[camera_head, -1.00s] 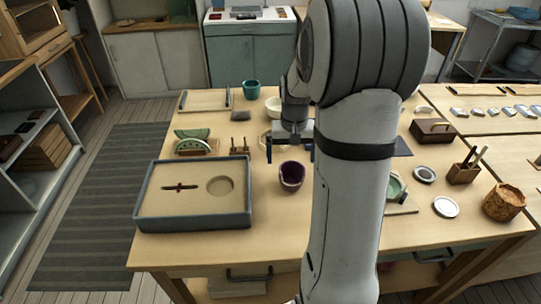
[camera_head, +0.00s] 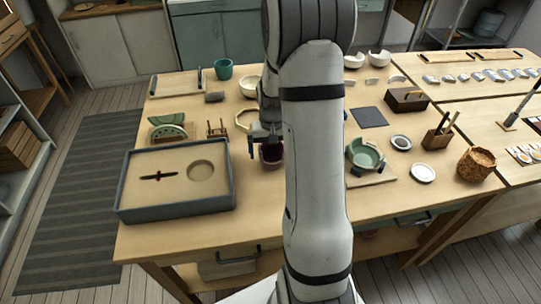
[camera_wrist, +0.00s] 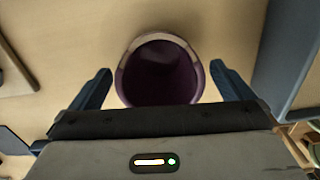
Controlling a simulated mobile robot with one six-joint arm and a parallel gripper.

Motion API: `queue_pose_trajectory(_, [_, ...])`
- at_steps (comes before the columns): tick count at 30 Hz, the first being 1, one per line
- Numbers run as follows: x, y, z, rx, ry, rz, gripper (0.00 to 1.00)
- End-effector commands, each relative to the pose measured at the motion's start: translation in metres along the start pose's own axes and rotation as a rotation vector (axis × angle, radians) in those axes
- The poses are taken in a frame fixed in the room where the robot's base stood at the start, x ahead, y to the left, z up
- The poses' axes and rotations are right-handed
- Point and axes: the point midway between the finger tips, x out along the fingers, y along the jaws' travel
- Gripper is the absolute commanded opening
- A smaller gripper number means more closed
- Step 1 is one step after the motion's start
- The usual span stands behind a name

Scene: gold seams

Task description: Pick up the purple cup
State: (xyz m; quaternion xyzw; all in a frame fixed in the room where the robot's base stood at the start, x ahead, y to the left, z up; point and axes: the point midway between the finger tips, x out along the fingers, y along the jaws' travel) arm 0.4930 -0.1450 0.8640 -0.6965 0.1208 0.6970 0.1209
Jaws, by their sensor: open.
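The purple cup (camera_head: 271,155) stands on the wooden table (camera_head: 262,215), partly hidden behind my gripper and arm in the head view. In the wrist view the cup (camera_wrist: 160,72) is seen from above, with a pale rim and a dark purple inside. My gripper (camera_wrist: 160,82) is open, with one blue finger to the left of the cup and one to the right. Gaps show between the cup and both fingers. In the head view my gripper (camera_head: 266,150) is at the cup; its exact height over the table is hard to tell.
A grey-rimmed sand tray (camera_head: 130,213) with a dark tool lies left of the cup. A teal cup (camera_head: 224,69) and white bowl (camera_head: 249,87) stand behind. A broken green bowl (camera_head: 365,155) is right of my arm, near a woven basket (camera_head: 476,164).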

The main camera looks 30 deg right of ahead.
Motion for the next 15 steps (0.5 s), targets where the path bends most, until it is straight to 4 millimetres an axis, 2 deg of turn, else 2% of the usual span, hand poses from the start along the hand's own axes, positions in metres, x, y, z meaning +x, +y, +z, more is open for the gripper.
queue_pose_trajectory(2, [-0.0002, -0.0002, -0.0001, 0.0, 0.0, 0.0, 0.99])
queue_pose_trajectory(15, [-0.0006, -0.0008, -0.0001, -0.001, 0.001, 0.0, 0.63])
